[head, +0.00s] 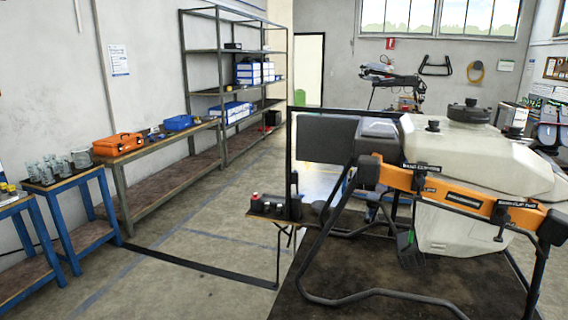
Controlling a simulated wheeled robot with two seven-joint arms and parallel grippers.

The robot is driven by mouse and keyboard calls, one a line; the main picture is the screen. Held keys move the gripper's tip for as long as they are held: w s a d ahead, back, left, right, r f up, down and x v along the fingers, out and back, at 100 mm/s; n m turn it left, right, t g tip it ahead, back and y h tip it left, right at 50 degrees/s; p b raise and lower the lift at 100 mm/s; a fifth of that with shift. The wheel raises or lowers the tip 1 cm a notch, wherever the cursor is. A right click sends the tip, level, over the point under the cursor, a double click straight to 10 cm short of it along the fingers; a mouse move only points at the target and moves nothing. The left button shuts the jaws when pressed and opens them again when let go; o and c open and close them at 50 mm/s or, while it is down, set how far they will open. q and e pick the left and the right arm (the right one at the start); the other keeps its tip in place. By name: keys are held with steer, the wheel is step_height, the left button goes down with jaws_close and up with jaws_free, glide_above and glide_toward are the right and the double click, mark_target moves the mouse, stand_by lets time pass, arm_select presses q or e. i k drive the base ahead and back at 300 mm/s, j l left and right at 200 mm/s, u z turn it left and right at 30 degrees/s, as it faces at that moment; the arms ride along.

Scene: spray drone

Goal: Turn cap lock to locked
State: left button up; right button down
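A large spray drone tank (470,145), off-white, stands at the right on a dark stand top. A wide black cap (469,111) sits on top of the tank toward the back. A smaller black knob or cap (433,126) sits on the tank's top nearer to me. The cap lock and its position are too small to make out. An orange bar (455,192) with black clips and small labels runs across the tank's front. Neither of my grippers is in view.
A dark stand top (400,285) and black tubular legs (385,298) fill the lower right. A small black box with a red button (265,203) is beside it. Benches with an orange case (118,144) and glass jars (55,165) line the left wall. Floor between is clear.

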mark_target(470, 102)
steer(key=j+z, duration=0.15)
steer(key=z, duration=0.95)
